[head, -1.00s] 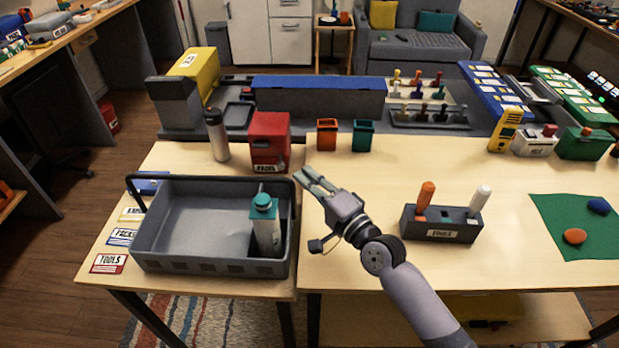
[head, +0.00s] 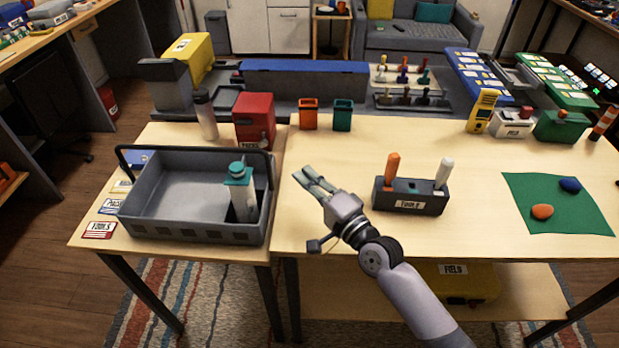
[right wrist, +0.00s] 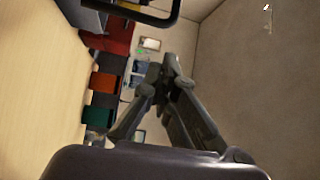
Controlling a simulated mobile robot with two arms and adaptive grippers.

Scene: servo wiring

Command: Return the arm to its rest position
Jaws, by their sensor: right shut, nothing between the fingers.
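My right gripper (head: 311,180) is above the light wooden table, between the grey basket and the tool holder. It is shut and empty, its fingers pointing to the upper left in the head view. Its fingers also show in the right wrist view (right wrist: 150,85), clear of any object. My right arm (head: 410,295) comes in from the lower right. My left gripper is not in view.
The grey basket (head: 150,228) holds a teal-capped bottle (head: 240,190). A tool holder (head: 415,207) with orange and white handles stands to the right. A red box (head: 254,120), orange cup (head: 308,114) and teal cup (head: 342,115) stand behind. The table front is clear.

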